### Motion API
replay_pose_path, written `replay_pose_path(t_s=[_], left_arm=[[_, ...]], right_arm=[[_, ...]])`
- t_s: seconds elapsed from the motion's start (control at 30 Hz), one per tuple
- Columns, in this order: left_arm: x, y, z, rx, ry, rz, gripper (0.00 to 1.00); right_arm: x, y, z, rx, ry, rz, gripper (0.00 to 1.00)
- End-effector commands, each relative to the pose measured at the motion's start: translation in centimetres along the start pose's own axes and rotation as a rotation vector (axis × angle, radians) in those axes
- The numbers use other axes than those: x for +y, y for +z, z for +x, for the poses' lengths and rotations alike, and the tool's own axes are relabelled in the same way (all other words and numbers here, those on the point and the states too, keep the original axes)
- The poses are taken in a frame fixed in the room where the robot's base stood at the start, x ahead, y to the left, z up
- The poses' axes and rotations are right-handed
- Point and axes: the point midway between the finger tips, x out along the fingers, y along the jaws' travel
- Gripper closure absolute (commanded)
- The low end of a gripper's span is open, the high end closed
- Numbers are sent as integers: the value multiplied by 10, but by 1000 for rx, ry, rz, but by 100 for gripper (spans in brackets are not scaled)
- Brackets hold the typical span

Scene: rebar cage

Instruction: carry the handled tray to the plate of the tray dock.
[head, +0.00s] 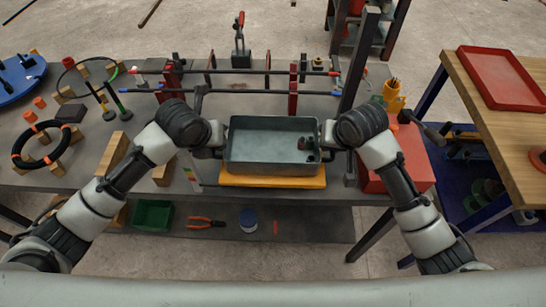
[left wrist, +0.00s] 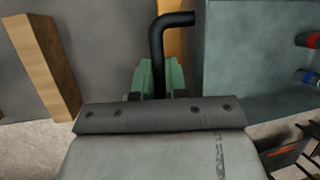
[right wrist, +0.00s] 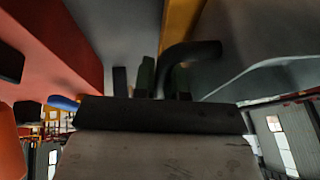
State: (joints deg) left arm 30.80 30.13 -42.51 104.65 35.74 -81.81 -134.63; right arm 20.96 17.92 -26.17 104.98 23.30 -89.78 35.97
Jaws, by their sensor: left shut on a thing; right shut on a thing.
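The handled tray (head: 265,147) is a grey, open, rectangular tray with a black handle at each short side. It looks level, and a small dark upright part (head: 309,146) shows at its right end. My left gripper (head: 217,141) is shut on the left handle, a bent black bar (left wrist: 158,50) in the left wrist view. My right gripper (head: 329,139) is shut on the right handle (right wrist: 190,50). A yellow-orange plate (head: 272,181), seemingly the dock's plate, shows below the tray's near side. I cannot tell whether the tray touches it.
Behind the tray, long bars (head: 250,72) lie across red posts (head: 293,92). A dark upright post (head: 357,65) and a red box (head: 408,160) stand to the right. Wooden blocks (head: 114,153) and a black ring (head: 40,145) lie left. A green bin (head: 152,215) sits on the lower shelf.

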Motion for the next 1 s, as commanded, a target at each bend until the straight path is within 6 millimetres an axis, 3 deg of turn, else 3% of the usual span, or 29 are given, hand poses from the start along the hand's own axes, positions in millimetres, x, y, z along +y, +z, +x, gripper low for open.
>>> replay_pose_path(t_s=[0.2,0.23,0.37,0.77,1.0], left_arm=[[7,-7,15,3,10,-7,100],[6,-6,13,5,11,-7,83],[5,-6,12,6,8,-6,63],[3,-6,9,3,2,-3,62],[4,-4,-19,2,5,-1,62]], right_arm=[[6,5,14,-1,9,2,100],[6,5,12,-3,10,2,83],[5,5,11,-4,8,2,63],[3,5,10,-3,2,0,62],[2,5,10,-3,1,-1,62]])
